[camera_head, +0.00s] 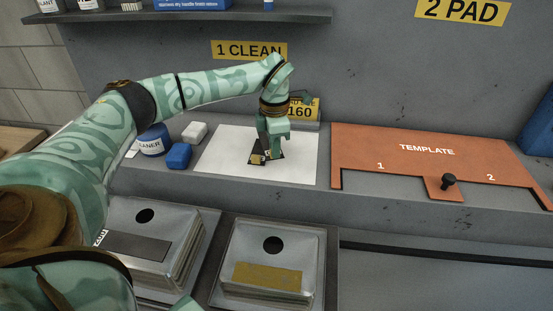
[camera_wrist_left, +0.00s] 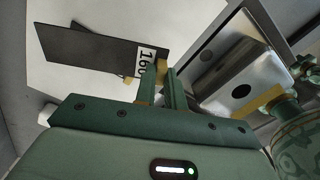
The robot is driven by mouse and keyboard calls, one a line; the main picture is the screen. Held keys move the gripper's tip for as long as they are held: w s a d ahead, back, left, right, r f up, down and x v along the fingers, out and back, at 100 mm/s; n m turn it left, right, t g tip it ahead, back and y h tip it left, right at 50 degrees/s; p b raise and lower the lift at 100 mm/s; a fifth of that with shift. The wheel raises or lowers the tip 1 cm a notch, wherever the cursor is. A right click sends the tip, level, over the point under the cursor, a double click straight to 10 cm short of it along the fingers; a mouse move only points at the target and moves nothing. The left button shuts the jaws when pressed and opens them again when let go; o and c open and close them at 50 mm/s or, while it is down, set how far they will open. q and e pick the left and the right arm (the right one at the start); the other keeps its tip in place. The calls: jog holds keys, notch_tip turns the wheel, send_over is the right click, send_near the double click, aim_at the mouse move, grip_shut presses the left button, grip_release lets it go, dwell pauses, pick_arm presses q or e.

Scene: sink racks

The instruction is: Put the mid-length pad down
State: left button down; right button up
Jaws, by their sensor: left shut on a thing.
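My left gripper (camera_head: 268,157) is over the white sheet (camera_head: 215,150) on the ledge. Its fingers, in the left wrist view (camera_wrist_left: 160,82), are shut on the end of a dark flat pad (camera_wrist_left: 95,50) marked 160. The pad sticks out from the fingertips over the white sheet. In the head view most of the dark pad (camera_head: 256,157) is hidden by the gripper. A second dark shape shows behind it in the wrist view; I cannot tell whether it is a shadow. Nor can I tell whether the pad touches the sheet.
An orange template (camera_head: 385,145) with places 1 and 2 and a black knob (camera_head: 448,181) lies right of the sheet. A blue block (camera_head: 179,156), white block (camera_head: 194,132) and cleaner tub (camera_head: 153,141) stand left. Two holed metal boxes with a black pad (camera_head: 155,246) and brown pad (camera_head: 268,277) are in front.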

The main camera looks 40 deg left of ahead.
pick_arm(q)
jog(key=shift+w+a+f, duration=0.25)
jog(key=shift+w+f, duration=0.3)
jog(key=shift+f, duration=0.3)
notch_tip(320, 180, down, 3)
jog(key=shift+f+b, duration=0.1)
jog(key=shift+b, duration=0.5)
jog(key=c, duration=1.5)
grip_release()
jog(key=shift+r, duration=0.2)
notch_tip(320, 180, up, 12)
jog(key=p, duration=0.2)
jog(key=shift+p, duration=0.4)
jog(key=shift+r, duration=0.1)
